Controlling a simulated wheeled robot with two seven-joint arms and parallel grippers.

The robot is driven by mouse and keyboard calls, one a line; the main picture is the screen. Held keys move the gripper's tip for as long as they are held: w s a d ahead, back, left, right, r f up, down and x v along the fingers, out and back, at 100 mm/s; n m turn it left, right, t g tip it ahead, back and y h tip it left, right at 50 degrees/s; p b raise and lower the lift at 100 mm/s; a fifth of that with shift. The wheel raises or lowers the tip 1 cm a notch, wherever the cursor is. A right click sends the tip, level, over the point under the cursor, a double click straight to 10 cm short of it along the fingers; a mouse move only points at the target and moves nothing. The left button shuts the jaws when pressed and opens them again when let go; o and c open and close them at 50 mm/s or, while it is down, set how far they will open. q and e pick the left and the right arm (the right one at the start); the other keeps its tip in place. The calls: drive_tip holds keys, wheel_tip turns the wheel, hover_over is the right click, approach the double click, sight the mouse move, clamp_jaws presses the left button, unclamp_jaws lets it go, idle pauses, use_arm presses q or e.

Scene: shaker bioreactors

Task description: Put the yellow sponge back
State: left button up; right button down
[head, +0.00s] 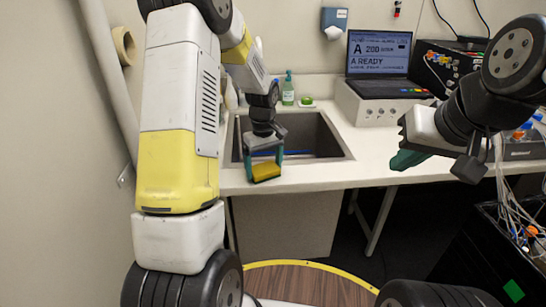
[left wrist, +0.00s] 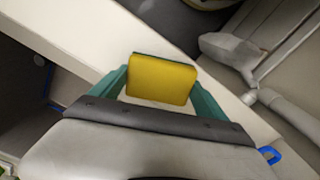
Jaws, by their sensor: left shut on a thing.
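The yellow sponge (head: 265,170) has a dark green layer on one side. It also shows in the left wrist view (left wrist: 161,80). My left gripper (head: 264,165) is shut on it, with one teal finger on each side, in front of the sink's front edge. The left fingers also show in the left wrist view (left wrist: 160,92). My right gripper (head: 405,160) is at the right, over the counter's front edge, apart from the sponge. Its teal fingers are seen from the side, so I cannot tell whether they are apart.
The sink (head: 325,138) is set in the white counter (head: 365,170). A green soap bottle (head: 288,90) and a small green item (head: 306,101) stand behind it. A laptop (head: 379,60) sits on a white box (head: 380,105) at the back right. The counter between sink and box is clear.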

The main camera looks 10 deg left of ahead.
sight(264, 168)
use_arm(q)
drive_tip(key=shift+f, duration=0.15)
drive_tip(key=o, duration=1.2)
drive_tip(key=shift+c, duration=0.2)
wheel_tip(264, 168, up, 12)
drive_tip(key=s+r+m+t+h, duration=0.1)
drive_tip(key=s+r+m+t, duration=0.25)
drive_tip(key=s+r, duration=0.8)
drive_tip(key=s+d+m+t, duration=0.1)
drive_tip(key=s+m, duration=0.1)
drive_tip(key=s, duration=0.4)
drive_tip(key=s+d+m+t+h, duration=0.1)
drive_tip(key=s+m, duration=0.1)
drive_tip(key=s, duration=0.4)
drive_tip(key=shift+s+m+t, duration=0.35)
drive_tip(key=shift+s, duration=0.05)
